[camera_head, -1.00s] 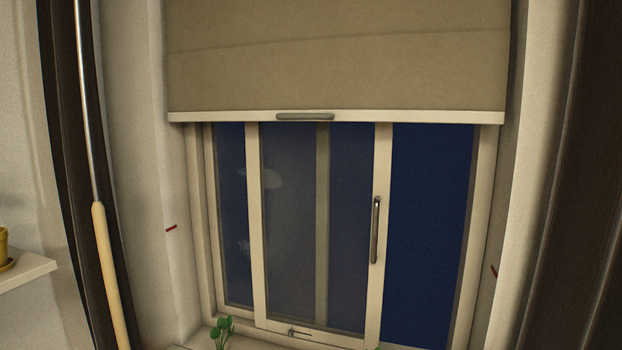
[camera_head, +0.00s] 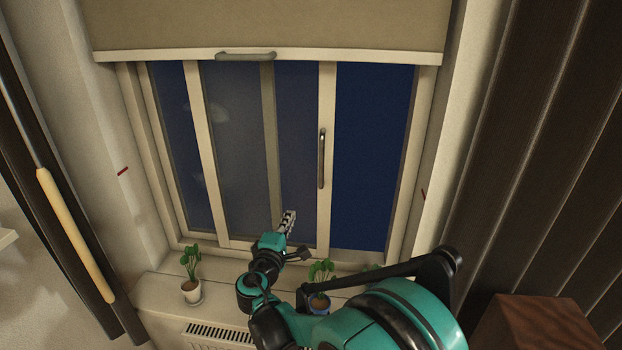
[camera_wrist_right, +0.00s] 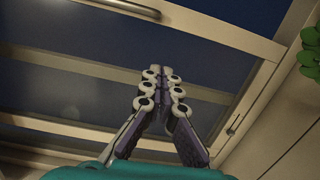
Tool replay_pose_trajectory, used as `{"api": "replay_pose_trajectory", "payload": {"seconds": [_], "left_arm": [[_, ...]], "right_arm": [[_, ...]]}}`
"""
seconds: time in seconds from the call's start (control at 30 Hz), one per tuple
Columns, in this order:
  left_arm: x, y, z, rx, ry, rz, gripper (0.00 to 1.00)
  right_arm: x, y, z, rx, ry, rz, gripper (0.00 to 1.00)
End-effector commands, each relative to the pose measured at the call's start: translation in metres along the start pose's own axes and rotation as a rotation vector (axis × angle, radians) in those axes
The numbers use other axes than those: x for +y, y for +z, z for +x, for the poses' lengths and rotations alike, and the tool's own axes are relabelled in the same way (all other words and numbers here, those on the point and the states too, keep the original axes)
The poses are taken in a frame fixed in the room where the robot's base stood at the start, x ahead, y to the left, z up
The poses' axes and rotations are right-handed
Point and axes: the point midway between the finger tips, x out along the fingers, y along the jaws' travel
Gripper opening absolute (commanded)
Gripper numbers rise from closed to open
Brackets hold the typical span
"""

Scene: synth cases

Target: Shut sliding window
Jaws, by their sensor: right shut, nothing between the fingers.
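The sliding sash (camera_head: 327,100) stands left of the right jamb, with a dark open-looking gap (camera_head: 372,160) to its right. Its upright metal handle (camera_head: 322,160) is on the sash's right stile. In the right wrist view the handle (camera_wrist_right: 120,8) runs along the top left, and a small latch (camera_wrist_right: 235,122) shows on the bottom rail. My right gripper (camera_head: 289,215) is in front of the sash's lower glass, below and left of the handle. Its fingertips (camera_wrist_right: 160,76) are together and empty, apart from the handle. My left gripper is not in view.
A beige blind (camera_head: 270,22) with a bar handle (camera_head: 246,56) hangs above. Potted plants stand on the sill, one at left (camera_head: 191,290) and one (camera_head: 318,302) close to my right arm. Dark curtains flank the window; a wooden block (camera_head: 535,325) is at lower right.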

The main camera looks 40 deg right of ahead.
Motion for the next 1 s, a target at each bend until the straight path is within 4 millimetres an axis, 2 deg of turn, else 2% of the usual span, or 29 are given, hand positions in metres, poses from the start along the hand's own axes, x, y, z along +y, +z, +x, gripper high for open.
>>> {"api": "replay_pose_trajectory", "payload": {"seconds": [0.1,0.27,0.7,0.8,1.0], "left_arm": [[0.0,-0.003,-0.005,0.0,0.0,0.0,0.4],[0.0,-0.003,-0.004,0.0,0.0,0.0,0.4],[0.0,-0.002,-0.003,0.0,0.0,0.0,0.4],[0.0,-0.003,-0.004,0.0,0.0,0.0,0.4],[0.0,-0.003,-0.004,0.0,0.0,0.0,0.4]], "right_arm": [[0.011,-0.003,0.007,-0.005,0.051,-0.051,0.0],[0.012,-0.003,0.02,-0.007,0.061,-0.062,0.0],[0.017,-0.002,0.109,-0.007,0.06,-0.061,0.0],[0.019,0.015,0.112,-0.008,0.059,-0.061,0.0],[0.02,0.033,0.115,-0.006,0.06,-0.06,0.0]]}}
